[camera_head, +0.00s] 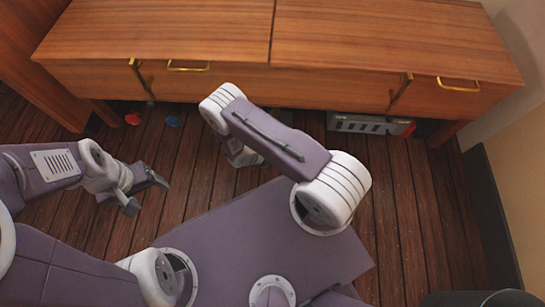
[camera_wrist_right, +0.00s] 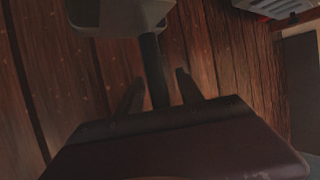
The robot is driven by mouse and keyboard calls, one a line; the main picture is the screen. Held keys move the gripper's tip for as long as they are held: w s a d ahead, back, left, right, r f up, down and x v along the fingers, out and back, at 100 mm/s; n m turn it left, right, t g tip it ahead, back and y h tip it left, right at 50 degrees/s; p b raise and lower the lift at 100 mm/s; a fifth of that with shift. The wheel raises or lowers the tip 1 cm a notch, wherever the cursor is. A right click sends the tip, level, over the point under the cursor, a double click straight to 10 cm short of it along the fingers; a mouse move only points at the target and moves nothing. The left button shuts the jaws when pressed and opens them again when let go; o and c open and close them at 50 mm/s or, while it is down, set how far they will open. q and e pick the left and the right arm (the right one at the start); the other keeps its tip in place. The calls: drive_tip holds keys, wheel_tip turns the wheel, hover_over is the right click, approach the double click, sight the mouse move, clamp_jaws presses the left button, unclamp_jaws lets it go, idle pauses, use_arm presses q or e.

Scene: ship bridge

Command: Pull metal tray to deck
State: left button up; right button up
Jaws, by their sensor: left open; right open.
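A grey metal tray (camera_head: 365,123) with a row of slots along its front shows under the right half of the wooden cabinet. Its back is hidden below the cabinet. A slotted grey corner of it also shows at the top right of the right wrist view (camera_wrist_right: 278,6). My left gripper (camera_head: 143,192) is open and empty above the floor at the left, far from the tray. My right gripper is mostly hidden behind its own arm in the head view, left of the tray. In the right wrist view its fingers (camera_wrist_right: 161,92) are apart, with no tray between them.
The wooden cabinet (camera_head: 390,40) with brass handles overhangs the tray. A red item (camera_head: 132,119) and a blue item (camera_head: 173,121) lie under its left part. The plank floor (camera_head: 415,210) in front is clear.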

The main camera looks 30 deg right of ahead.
clamp_jaws()
idle(1.5)
